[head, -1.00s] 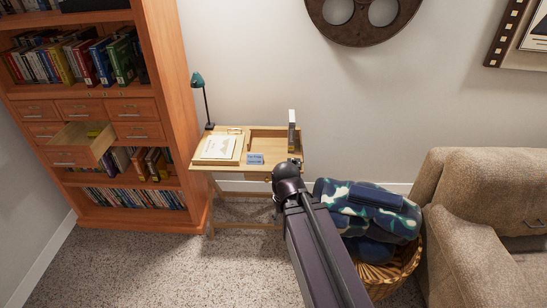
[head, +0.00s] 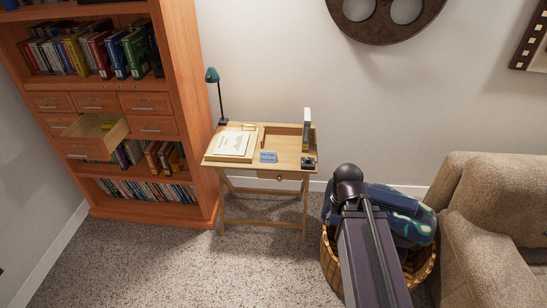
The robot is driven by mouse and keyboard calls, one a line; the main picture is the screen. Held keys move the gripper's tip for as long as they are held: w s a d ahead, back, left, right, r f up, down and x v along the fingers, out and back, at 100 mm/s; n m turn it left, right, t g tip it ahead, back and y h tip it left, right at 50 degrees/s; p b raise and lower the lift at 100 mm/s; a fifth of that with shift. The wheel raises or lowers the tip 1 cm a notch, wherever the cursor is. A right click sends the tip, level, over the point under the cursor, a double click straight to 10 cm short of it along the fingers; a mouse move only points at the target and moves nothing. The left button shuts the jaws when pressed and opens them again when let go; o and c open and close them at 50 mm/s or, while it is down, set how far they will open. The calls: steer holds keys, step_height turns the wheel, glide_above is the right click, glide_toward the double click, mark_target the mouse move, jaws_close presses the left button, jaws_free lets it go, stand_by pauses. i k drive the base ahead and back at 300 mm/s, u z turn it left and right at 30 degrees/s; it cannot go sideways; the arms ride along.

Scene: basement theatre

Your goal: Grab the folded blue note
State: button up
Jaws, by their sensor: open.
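A small blue card (head: 268,157), which looks like the folded blue note, stands near the front edge of the small wooden desk (head: 237,172). Pale lettering on it is too small to read. Nothing touches it from above, and my arm is well to its right. My gripper does not show; only my dark arm is in view, crossing in front of the basket, and its far end is hidden behind the joint.
A paper with a drawing (head: 233,143), a green lamp (head: 211,76), an upright box (head: 306,130) and a dark object (head: 308,163) share the desk. An open drawer (head: 97,146) juts from the bookcase (head: 184,70). A wicker basket (head: 329,262) and armchair (head: 480,230) stand right.

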mark_target(264, 156)
steer(key=u, duration=0.05)
steer(key=i, duration=1)
steer(key=z, duration=0.05)
